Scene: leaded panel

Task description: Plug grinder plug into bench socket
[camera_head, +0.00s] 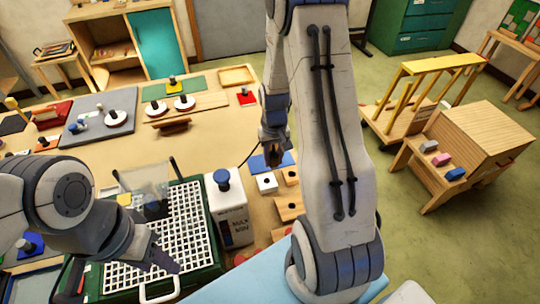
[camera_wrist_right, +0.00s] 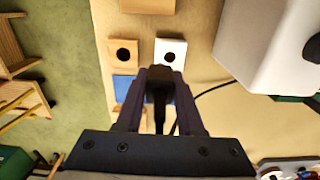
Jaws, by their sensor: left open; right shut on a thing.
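A white block with a round black hole, the bench socket (camera_head: 266,183), sits on the workbench by a blue mat; it also shows in the right wrist view (camera_wrist_right: 171,54). My right gripper (camera_head: 273,158) is shut on the dark grinder plug (camera_wrist_right: 159,82), whose black cord (camera_wrist_right: 212,90) runs off to the right in the wrist view. The plug appears just short of the socket in that view; its height above the bench is unclear. The green grinder (camera_head: 193,184) has a white grid top. My left gripper (camera_head: 168,262) is open over that grid, apparently empty.
A wooden block with a black hole (camera_wrist_right: 123,54) stands beside the socket. The blue mat (camera_wrist_right: 126,88) lies near them. A white canister (camera_head: 232,215) with a blue cap stands between grinder and blocks.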

